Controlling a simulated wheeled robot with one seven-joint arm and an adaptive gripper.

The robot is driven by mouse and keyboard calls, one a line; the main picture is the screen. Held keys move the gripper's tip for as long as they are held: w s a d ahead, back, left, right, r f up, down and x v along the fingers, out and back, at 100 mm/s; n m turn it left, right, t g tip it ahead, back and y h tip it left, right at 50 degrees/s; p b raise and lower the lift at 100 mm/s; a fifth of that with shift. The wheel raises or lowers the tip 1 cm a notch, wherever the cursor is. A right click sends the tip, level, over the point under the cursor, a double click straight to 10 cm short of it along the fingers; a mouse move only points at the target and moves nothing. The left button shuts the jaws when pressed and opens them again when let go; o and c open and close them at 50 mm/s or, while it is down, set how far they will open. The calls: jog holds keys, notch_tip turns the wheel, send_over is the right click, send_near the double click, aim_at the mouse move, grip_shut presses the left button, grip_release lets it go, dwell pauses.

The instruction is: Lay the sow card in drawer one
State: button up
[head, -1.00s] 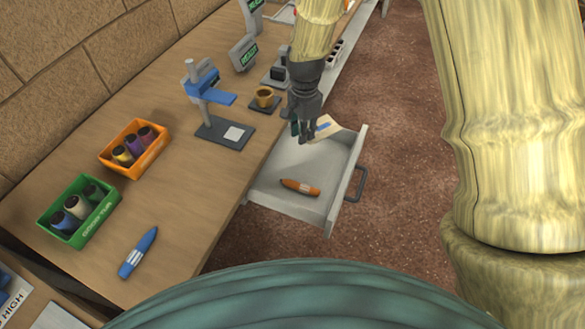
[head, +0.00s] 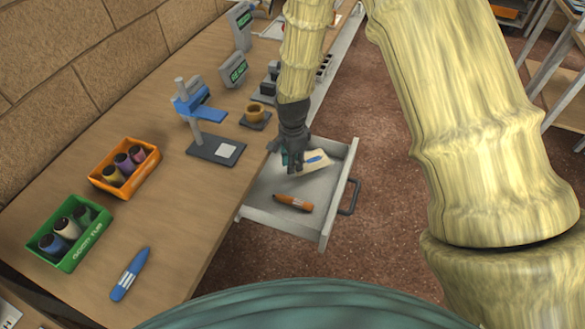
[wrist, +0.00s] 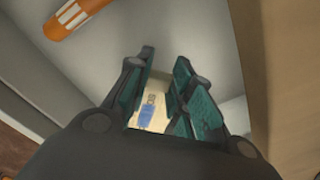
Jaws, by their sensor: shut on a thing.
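The drawer (head: 267,205) is pulled out from the bench front. My gripper (head: 290,164) points down over its far part and is shut on the card (head: 316,161), a pale beige card with a blue mark. In the head view the card sticks out to the right of my fingers, within the drawer's outline; I cannot tell whether it touches the floor. In the wrist view the card (wrist: 152,112) shows between the two teal-padded fingers (wrist: 160,95), and they hide much of it.
An orange marker (head: 293,203) lies in the drawer, nearer the camera than the card; it also shows in the wrist view (wrist: 75,17). On the bench are a blue-armed stand (head: 216,148), an orange bin (head: 125,168), a green bin (head: 70,233) and a blue marker (head: 130,274).

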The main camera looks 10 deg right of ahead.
jog(key=shift+f, duration=1.7)
jog(key=shift+f, duration=0.1)
jog(key=o, duration=0.7)
notch_tip(320, 180, up, 12)
jog(key=shift+r+b, duration=0.1)
jog(key=shift+b, duration=0.35)
